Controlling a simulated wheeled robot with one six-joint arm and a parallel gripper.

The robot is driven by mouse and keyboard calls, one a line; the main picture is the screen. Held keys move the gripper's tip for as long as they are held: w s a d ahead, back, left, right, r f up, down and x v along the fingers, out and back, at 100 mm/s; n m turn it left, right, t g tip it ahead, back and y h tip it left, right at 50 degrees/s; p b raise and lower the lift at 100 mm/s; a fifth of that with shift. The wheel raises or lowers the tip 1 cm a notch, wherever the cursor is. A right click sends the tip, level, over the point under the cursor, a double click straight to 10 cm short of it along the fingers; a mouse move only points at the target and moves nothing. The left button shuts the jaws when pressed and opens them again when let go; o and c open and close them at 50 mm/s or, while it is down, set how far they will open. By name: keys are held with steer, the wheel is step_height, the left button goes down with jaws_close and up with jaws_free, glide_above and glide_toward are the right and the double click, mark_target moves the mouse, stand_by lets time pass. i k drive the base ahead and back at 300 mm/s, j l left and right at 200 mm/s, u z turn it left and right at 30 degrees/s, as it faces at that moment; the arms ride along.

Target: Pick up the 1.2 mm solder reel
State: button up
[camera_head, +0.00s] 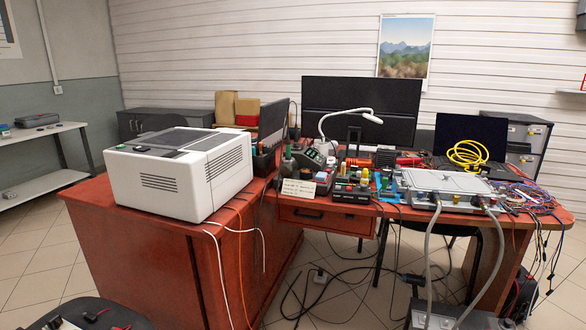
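I cannot make out the 1.2 mm solder reel for certain; any reel among the small items on the red desk (325,215) is too small to tell, and no label is readable. Small red, yellow, green and black items (352,190) crowd the middle of the desk, near a soldering station (312,157) and a white lamp (345,117). My gripper is not in view.
A white box-shaped machine (180,172) fills the left desk wing. A flat grey unit (447,187) with two grey hoses (487,270) stands at the right. A yellow cable coil (467,153) lies by the laptop (465,135). Dark cables (330,300) cross the floor.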

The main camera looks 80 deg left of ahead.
mark_target(385, 172)
steer(key=u, duration=2.05)
